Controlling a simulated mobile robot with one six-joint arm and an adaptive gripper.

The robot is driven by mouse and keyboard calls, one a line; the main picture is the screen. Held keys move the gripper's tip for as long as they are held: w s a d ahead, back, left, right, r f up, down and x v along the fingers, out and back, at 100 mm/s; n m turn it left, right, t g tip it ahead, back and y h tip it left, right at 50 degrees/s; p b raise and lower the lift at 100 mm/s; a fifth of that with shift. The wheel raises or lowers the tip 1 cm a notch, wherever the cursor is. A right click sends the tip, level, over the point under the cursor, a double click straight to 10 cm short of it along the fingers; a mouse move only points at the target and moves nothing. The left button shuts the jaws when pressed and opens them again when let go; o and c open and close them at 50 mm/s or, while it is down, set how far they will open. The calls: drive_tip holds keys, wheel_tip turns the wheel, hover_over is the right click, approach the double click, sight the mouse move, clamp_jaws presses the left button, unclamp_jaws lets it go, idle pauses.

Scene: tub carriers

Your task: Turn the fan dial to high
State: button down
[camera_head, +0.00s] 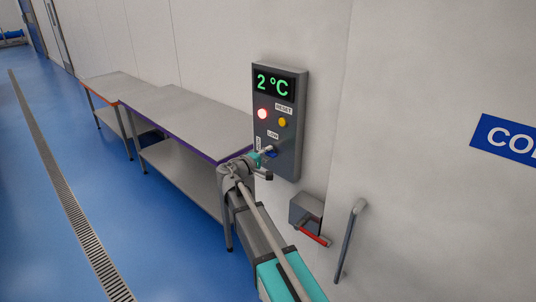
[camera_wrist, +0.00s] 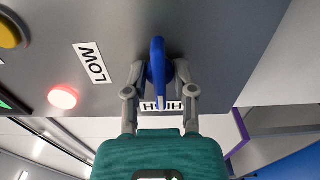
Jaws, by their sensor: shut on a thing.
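The blue fan dial (camera_wrist: 157,60) is on the grey wall panel, and a bit of it shows in the head view (camera_head: 271,154). My gripper (camera_wrist: 158,72) is shut on the dial's raised grip, one finger on each side; it also shows in the head view (camera_head: 266,155). In the wrist view the grip runs up and down, and its lower end lies over the HIGH label (camera_wrist: 180,104), partly hiding it. The LOW label (camera_wrist: 92,62) lies left of the dial there, clear of the grip.
The panel (camera_head: 292,150) also carries a green 2 °C display (camera_head: 274,83), a lit red lamp (camera_head: 262,113) and a yellow RESET button (camera_head: 282,122). A steel table (camera_head: 190,115) stands left of my arm. A box with a red lever (camera_head: 312,236) and a door handle (camera_head: 348,240) are at lower right.

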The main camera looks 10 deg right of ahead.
drive_tip(key=shift+c, duration=2.2)
unclamp_jaws()
drive_tip(key=v, duration=1.2)
